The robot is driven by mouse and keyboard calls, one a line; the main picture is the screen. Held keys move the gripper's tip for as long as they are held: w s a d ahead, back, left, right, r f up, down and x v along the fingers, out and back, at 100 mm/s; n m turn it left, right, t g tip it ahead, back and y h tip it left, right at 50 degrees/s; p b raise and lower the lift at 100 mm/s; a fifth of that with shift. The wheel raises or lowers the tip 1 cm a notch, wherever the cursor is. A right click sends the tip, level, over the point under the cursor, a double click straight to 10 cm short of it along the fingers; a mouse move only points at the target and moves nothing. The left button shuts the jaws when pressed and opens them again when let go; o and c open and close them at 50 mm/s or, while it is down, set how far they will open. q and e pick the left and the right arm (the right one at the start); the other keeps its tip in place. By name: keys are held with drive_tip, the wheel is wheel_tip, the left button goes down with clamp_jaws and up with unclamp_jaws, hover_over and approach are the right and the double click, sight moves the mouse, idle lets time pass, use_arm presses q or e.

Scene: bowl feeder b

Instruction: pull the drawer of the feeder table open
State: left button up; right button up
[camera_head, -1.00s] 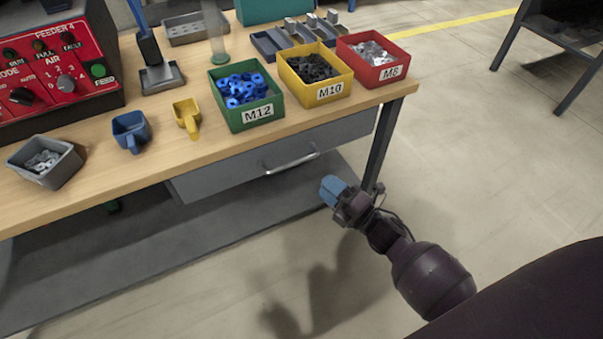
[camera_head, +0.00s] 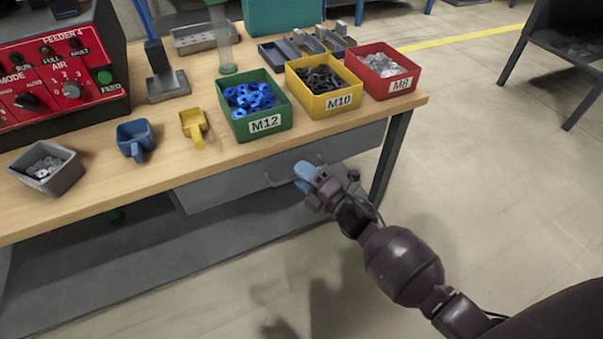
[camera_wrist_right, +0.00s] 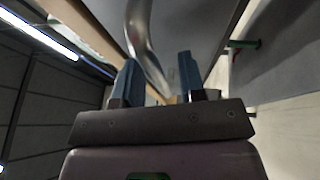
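The grey drawer (camera_head: 225,190) sits under the wooden top of the feeder table (camera_head: 90,205) and looks shut. Its metal bar handle (camera_head: 272,181) is partly hidden behind my right gripper (camera_head: 305,174). In the right wrist view the two blue fingers of that gripper (camera_wrist_right: 160,78) stand apart. The curved handle (camera_wrist_right: 143,40) runs down between them in that view, in front of the drawer face (camera_wrist_right: 190,30). I cannot tell whether a finger touches it. My left gripper is in neither view.
Green M12 (camera_head: 264,124), yellow M10 (camera_head: 338,101) and red M8 (camera_head: 400,85) bins stand along the table's front edge above the drawer. A dark table leg (camera_head: 390,160) is close to the right gripper. Floor (camera_head: 480,190) in front and to the right is clear.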

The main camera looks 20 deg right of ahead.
drive_tip(key=shift+w+a, duration=0.1)
drive_tip(key=shift+w, duration=0.1)
clamp_jaws()
drive_tip(key=shift+s, duration=0.1)
use_arm(q)
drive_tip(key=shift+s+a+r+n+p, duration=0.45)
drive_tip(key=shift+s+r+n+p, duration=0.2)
drive_tip(key=shift+p, duration=1.7)
use_arm(e)
drive_tip(key=s, duration=2.6)
drive_tip(key=shift+s+d, duration=0.15)
drive_tip(key=shift+d, duration=0.3)
